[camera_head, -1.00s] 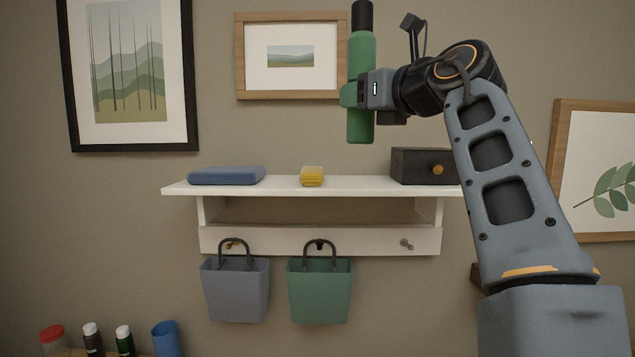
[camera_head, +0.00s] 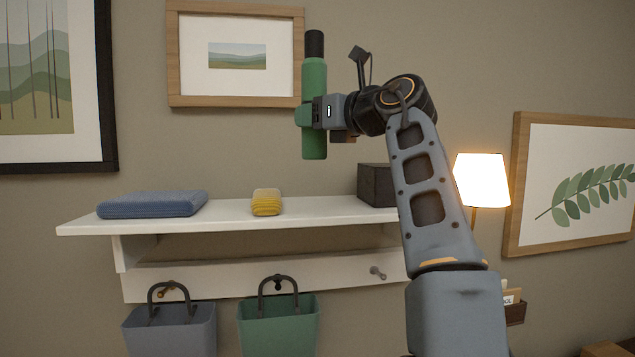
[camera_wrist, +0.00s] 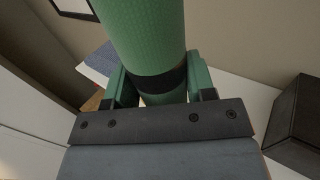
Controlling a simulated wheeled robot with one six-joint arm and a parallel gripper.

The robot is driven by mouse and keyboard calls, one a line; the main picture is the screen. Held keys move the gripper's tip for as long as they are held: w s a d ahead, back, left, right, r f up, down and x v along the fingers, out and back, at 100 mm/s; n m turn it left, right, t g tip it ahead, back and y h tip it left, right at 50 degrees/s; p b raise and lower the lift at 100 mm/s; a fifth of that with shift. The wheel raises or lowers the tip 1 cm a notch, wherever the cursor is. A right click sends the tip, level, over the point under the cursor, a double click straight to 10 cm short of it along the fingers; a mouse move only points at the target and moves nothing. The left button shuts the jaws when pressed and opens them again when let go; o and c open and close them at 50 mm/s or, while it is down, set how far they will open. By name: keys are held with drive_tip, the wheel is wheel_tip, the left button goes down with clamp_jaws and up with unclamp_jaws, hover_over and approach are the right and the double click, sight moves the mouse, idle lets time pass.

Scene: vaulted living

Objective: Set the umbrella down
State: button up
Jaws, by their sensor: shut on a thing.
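The umbrella (camera_head: 314,82) is a green upright cylinder with a black top end. My gripper (camera_head: 312,112) is shut around its middle and holds it in the air above the white wall shelf (camera_head: 330,211). In the wrist view the green umbrella (camera_wrist: 143,38) runs between the green finger pads of my gripper (camera_wrist: 158,88), with a black band at the grip. Its lower end is clear of the shelf in the head view.
On the shelf lie a folded blue cloth (camera_head: 152,204) and a yellow item (camera_head: 267,202); a dark box (camera_head: 375,184) stands at the right. A grey basket (camera_head: 172,330) and a green basket (camera_head: 279,325) hang below. A lit lamp (camera_head: 481,180) is further right.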

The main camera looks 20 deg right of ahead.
drive_tip(key=shift+w+d+f, duration=1.2)
drive_tip(key=shift+f, duration=0.5)
drive_tip(key=shift+w+d+f, duration=1.15)
drive_tip(key=shift+w+f, duration=0.05)
drive_tip(key=shift+f, duration=0.45)
drive_tip(key=shift+w+d+f, duration=1.2)
drive_tip(key=shift+f, duration=0.5)
drive_tip(key=shift+s+a+f, duration=0.1)
drive_tip(key=shift+s+f, duration=0.05)
drive_tip(key=shift+f, duration=0.45)
drive_tip(key=shift+f, duration=0.2)
drive_tip(key=o, duration=1.1)
drive_tip(key=shift+o, duration=0.2)
